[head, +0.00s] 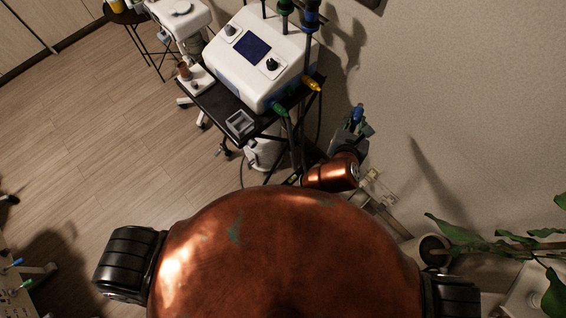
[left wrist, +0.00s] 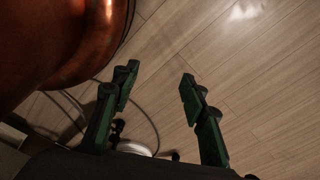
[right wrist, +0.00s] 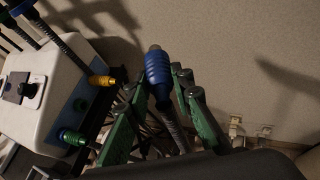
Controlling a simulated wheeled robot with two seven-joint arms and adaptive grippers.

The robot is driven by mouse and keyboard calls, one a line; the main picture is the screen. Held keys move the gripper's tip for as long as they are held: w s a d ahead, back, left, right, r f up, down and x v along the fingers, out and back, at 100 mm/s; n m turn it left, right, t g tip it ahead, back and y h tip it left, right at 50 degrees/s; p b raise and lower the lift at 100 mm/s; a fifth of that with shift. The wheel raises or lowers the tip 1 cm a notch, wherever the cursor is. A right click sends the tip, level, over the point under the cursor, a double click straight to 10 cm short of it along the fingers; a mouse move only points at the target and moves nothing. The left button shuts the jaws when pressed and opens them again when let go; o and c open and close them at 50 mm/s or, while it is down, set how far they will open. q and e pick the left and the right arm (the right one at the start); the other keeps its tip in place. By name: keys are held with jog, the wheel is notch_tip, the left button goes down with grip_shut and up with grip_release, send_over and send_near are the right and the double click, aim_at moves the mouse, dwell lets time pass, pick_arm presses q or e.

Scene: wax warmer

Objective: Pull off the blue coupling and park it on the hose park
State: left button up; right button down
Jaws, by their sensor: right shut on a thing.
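The blue coupling (right wrist: 158,70) is in my right gripper (right wrist: 157,88), at the end of a dark ribbed hose (right wrist: 175,128). My right gripper is shut on it and holds it right of the white machine (right wrist: 42,85), apart from it. In the head view the blue coupling (head: 358,113) shows above my right gripper (head: 352,131), near the wall. My left gripper (left wrist: 158,88) is open and empty over the floor. I cannot make out the hose park for certain.
A yellow coupling (head: 313,84) and a green coupling (head: 280,108) sit on the machine's (head: 240,78) side. The machine stands on a black cart (head: 205,98) with a small grey tray (head: 240,123). Green and blue upright parts (head: 311,17) rise behind it. A plant (head: 490,234) stands at right.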

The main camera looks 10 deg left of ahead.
jog(key=a+f+n+g+y, duration=0.1)
jog(key=a+f+n+y, duration=0.35)
jog(key=a, duration=0.55)
jog(key=a+f+n+g+y, duration=0.1)
jog(key=a+f+n+y, duration=0.2)
jog(key=a+f+y, duration=0.5)
jog(key=shift+s+a+f+n+g+y+p, duration=0.9)
jog(key=shift+s+a+f+g, duration=1.55)
jog(key=shift+s+f, duration=2.65)
pick_arm(q)
jog(key=shift+s+a+r+b, duration=0.15)
jog(key=shift+s+b, duration=0.2)
jog(key=shift+s, duration=0.3)
jog(key=shift+s+a+r+b, duration=0.1)
jog(key=shift+s+b, duration=0.2)
jog(key=shift+s, duration=0.35)
pick_arm(e)
jog(key=shift+n+y, duration=0.25)
jog(key=shift+n, duration=0.1)
jog(key=shift+w+a, duration=0.7)
jog(key=shift+a, duration=0.15)
jog(key=shift+w+a, duration=0.65)
jog(key=shift+a, duration=0.2)
